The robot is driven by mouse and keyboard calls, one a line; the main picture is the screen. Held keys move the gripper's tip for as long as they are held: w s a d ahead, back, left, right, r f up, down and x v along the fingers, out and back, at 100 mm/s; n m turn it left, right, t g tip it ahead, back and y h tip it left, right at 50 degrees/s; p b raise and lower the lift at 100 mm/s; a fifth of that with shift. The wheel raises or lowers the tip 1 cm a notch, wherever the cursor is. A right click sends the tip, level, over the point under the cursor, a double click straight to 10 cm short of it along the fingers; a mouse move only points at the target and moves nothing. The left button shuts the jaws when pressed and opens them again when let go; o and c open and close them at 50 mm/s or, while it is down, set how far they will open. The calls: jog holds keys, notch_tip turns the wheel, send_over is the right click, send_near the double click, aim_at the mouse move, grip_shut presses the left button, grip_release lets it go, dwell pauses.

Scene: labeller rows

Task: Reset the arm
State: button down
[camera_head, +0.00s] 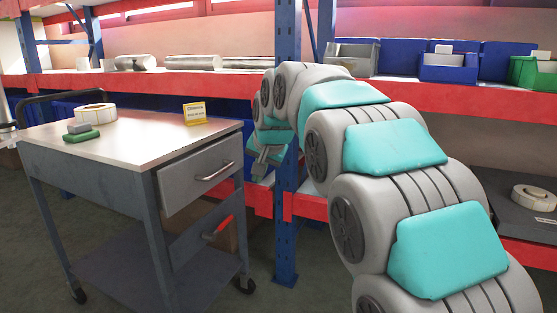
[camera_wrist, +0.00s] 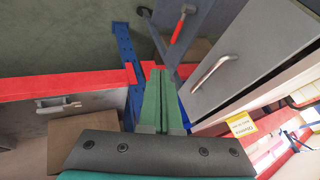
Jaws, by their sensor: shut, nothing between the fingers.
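My gripper (camera_head: 260,168) hangs at the end of my arm, in front of the blue rack post and right of the cart (camera_head: 130,140). In the wrist view its two green fingers (camera_wrist: 158,78) are together, with nothing between them. My arm (camera_head: 400,185) reaches from the lower right and bends down at the wrist. The cart's drawer handle (camera_wrist: 211,73) shows to the right of the fingers in the wrist view.
The cart top holds a label roll (camera_head: 96,111), a green block (camera_head: 81,135) and a yellow sign (camera_head: 195,112). The blue post (camera_head: 287,235) and red shelf beam (camera_head: 420,90) stand close to my arm. Blue bins (camera_head: 448,68) and a green bin (camera_head: 533,73) sit on the shelf.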

jog(key=s+d+f+g+h, duration=0.1)
jog(key=s+d+f+g, duration=0.1)
jog(key=s+d+f, duration=0.45)
jog(key=s+d+f+g+h, duration=0.1)
jog(key=s+d+f, duration=0.2)
jog(key=s+d, duration=0.65)
jog(key=s+d+f+g, duration=0.1)
jog(key=s+d+f, duration=0.2)
jog(key=s, duration=0.6)
jog(key=s+d+f+n+g, duration=0.1)
jog(key=s+f, duration=0.4)
jog(key=s, duration=0.5)
jog(key=s+d+f+n+g+h, duration=0.1)
jog(key=s+d+f+g, duration=0.2)
jog(key=s, duration=0.6)
jog(key=shift+s+d+f, duration=0.25)
jog(key=shift+d+f, duration=0.45)
jog(key=shift+d, duration=0.3)
